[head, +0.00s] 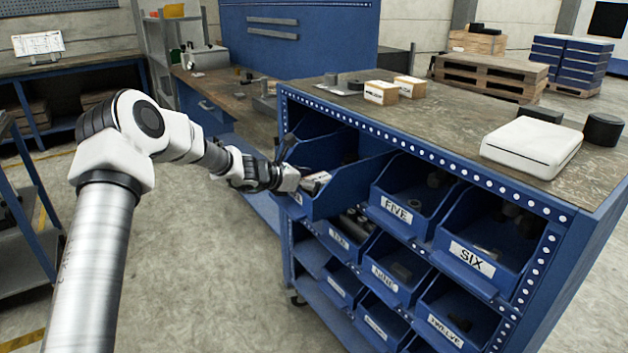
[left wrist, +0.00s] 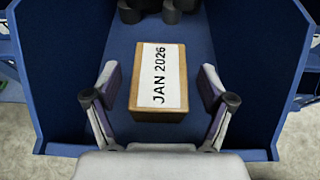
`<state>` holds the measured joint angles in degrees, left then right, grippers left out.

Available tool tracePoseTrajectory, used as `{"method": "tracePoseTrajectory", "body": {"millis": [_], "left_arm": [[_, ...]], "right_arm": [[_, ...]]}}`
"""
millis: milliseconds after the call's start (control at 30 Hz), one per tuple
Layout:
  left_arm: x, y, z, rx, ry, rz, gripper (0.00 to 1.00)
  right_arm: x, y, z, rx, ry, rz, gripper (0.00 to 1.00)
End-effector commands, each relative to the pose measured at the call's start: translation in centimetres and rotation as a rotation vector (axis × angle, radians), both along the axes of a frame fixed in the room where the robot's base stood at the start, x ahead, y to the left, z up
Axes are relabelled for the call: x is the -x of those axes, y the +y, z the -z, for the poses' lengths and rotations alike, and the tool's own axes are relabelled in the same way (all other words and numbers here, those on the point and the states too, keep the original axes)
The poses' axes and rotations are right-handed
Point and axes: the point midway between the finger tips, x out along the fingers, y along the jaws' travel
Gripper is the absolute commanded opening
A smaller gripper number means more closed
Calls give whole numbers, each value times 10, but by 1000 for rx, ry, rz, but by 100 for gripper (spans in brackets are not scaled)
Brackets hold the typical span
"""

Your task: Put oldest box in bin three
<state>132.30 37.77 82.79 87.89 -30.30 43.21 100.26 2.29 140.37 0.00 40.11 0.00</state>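A tan box with a white label reading JAN 2026 (left wrist: 158,80) lies in a blue bin (left wrist: 245,60) in the left wrist view. My left gripper (left wrist: 159,103) is open, with one finger on each side of the box and a gap on both sides. In the head view my left gripper (head: 306,182) is at the mouth of the top-left bin (head: 350,192), whose label is mostly hidden. Two more boxes with white labels, a left one (head: 380,93) and a right one (head: 410,87), stand on the bench top; their writing is too small to read. No label reading THREE is legible. My right gripper is not in view.
Bins marked FIVE (head: 397,210) and SIX (head: 472,258) are right of the top-left bin, with more bin rows below. A white case (head: 531,147) and a black cylinder (head: 603,130) stand on the bench top (head: 450,125).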

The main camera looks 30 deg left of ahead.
Motion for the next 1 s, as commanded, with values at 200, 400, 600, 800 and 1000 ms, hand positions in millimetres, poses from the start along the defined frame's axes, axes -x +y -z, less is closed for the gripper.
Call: {"method": "tracePoseTrajectory", "body": {"millis": [200, 400, 600, 800, 1000], "left_arm": [[1, 1, -5, 1, -1, 0, 82], [35, 15, -22, 8, -3, -4, 82], [81, 32, -45, 8, -6, -1, 82], [101, 40, -51, 3, -1, 0, 82], [103, 41, -48, -1, 0, 1, 82]], "right_arm": [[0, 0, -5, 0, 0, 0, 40], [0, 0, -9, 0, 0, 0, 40], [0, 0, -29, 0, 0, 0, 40], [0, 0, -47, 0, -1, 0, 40], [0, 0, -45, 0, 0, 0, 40]]}}
